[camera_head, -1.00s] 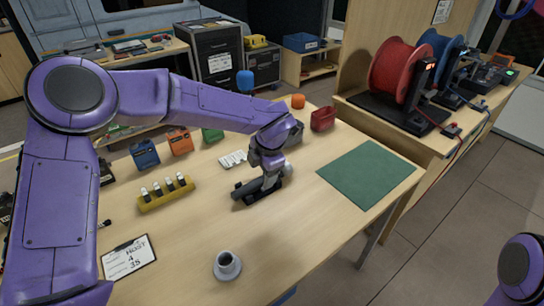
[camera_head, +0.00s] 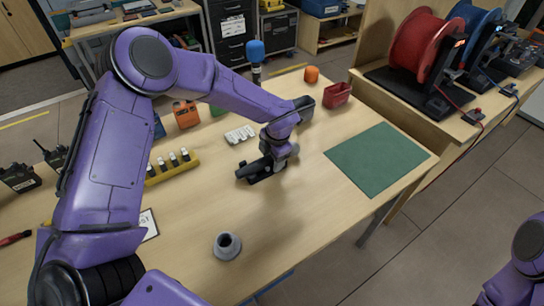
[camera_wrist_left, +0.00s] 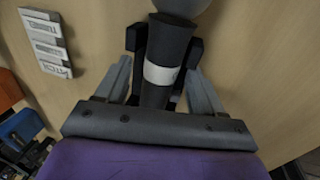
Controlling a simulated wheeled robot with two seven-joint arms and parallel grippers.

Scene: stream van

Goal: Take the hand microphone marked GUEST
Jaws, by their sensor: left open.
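A dark hand microphone with a grey ball head lies on the wooden table, its handle (camera_wrist_left: 172,45) ringed by a white band whose marking I cannot read. Black cradle-like blocks show on both sides of it in the left wrist view. In the head view its grey head (camera_head: 294,150) shows just right of my left gripper (camera_head: 272,160), which hides much of the handle. My left gripper is open, low over the microphone, with one finger on each side of the handle in the left wrist view (camera_wrist_left: 160,76). My right gripper is out of view.
A blue-headed microphone (camera_head: 255,50) stands upright farther back. A white labelled block (camera_head: 240,134), a yellow rack (camera_head: 180,168) and a grey cup (camera_head: 227,246) are nearby. A green mat (camera_head: 376,160) lies right, and a red bin (camera_head: 338,94) stands behind. The front table middle is clear.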

